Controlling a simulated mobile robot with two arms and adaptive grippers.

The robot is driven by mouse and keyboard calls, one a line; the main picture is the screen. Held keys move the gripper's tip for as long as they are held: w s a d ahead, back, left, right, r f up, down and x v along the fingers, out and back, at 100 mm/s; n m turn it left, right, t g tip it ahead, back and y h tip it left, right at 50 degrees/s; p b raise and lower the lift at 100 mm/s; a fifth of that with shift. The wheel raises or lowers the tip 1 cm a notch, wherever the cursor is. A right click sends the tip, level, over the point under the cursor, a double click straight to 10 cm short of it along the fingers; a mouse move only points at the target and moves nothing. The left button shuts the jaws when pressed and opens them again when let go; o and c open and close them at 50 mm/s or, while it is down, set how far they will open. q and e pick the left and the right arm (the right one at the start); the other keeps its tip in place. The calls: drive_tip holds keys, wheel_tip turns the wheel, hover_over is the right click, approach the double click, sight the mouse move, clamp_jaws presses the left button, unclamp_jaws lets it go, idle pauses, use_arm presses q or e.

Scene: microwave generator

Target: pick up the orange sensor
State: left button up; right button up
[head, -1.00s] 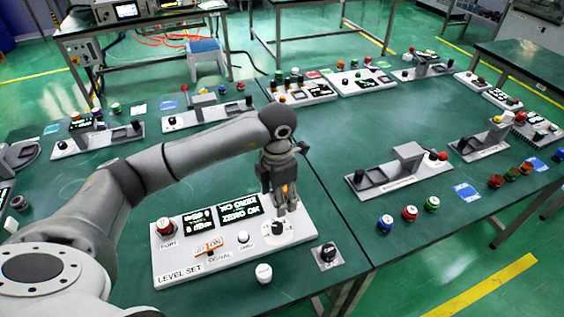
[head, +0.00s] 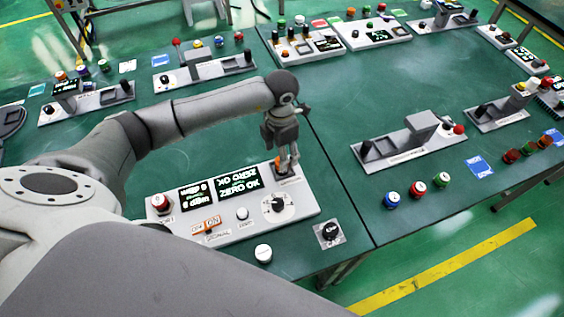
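The orange sensor (head: 280,162) shows as a small orange patch at the back right corner of the white LEVEL SET panel (head: 240,232), above a dark seat. My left gripper (head: 291,164) points down right beside it and partly hides it. The fingers look close together, but I cannot tell whether they touch the sensor or have closed on it. My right gripper is not in view.
The panel carries a red button (head: 160,204), two displays (head: 238,183), an orange switch (head: 212,222) and a round dial (head: 278,205). A white button (head: 263,253) and a black knob (head: 329,232) stand in front.

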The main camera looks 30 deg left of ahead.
use_arm(q)
drive_tip(key=f, duration=0.1)
drive_tip(key=f+p, duration=0.1)
drive_tip(key=f, duration=0.1)
drive_tip(key=shift+s+d+f, duration=0.15)
drive_tip(key=shift+s+d, duration=0.05)
drive_tip(key=shift+s, duration=0.2)
drive_tip(key=shift+w+f, duration=0.1)
drive_tip(key=shift+f, duration=0.3)
drive_tip(key=c, duration=1.2)
drive_tip(key=shift+o, duration=0.2)
drive_tip(key=shift+r, duration=0.15)
